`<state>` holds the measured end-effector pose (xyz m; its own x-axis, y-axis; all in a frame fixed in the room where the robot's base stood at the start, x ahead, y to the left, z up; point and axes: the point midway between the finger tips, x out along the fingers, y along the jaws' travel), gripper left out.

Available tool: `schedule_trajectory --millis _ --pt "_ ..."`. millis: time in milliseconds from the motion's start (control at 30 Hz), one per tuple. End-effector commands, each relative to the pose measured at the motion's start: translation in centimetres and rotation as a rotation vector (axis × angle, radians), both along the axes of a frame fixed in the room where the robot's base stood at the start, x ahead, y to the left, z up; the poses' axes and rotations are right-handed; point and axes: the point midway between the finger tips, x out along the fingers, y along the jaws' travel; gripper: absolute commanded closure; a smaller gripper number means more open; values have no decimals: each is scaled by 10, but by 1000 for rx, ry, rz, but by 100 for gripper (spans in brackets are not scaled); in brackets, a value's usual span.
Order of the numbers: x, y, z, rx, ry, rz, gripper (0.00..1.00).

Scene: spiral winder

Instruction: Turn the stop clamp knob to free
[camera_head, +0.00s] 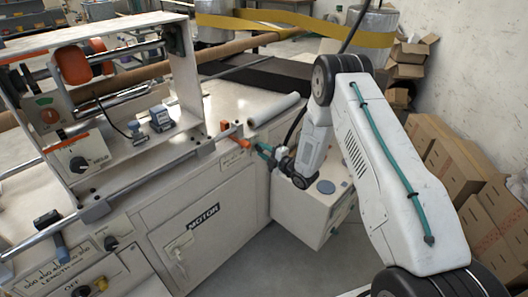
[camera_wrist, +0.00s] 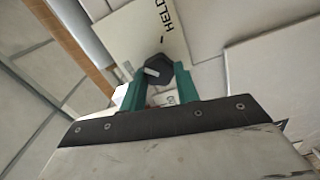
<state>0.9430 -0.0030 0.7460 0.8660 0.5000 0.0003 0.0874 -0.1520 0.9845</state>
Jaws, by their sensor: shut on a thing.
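In the wrist view a dark, many-sided knob (camera_wrist: 160,68) with a white pointer mark sits on a pale plate (camera_wrist: 140,35) lettered "HELD". The two teal fingers of my gripper (camera_wrist: 155,78) stand on either side of the knob and are shut on it. The pointer lies slanted, toward the lower left in this view. In the head view my gripper (camera_head: 263,150) is at the right end of the machine's front, by the cabinet corner. The knob between its fingers cannot be made out there.
An orange-tipped lever (camera_head: 238,140) and a white roll (camera_head: 273,110) lie close to my gripper on the machine top. Another black knob (camera_head: 78,163) is on the left panel. Cardboard boxes (camera_head: 435,150) line the right wall.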

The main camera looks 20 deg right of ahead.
Motion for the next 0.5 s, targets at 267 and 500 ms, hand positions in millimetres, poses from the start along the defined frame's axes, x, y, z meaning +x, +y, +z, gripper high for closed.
schedule_trajectory --millis 267,500 --pt "0 0 -1 -228 -131 0 92" --pt "0 0 -2 -418 -240 0 92"
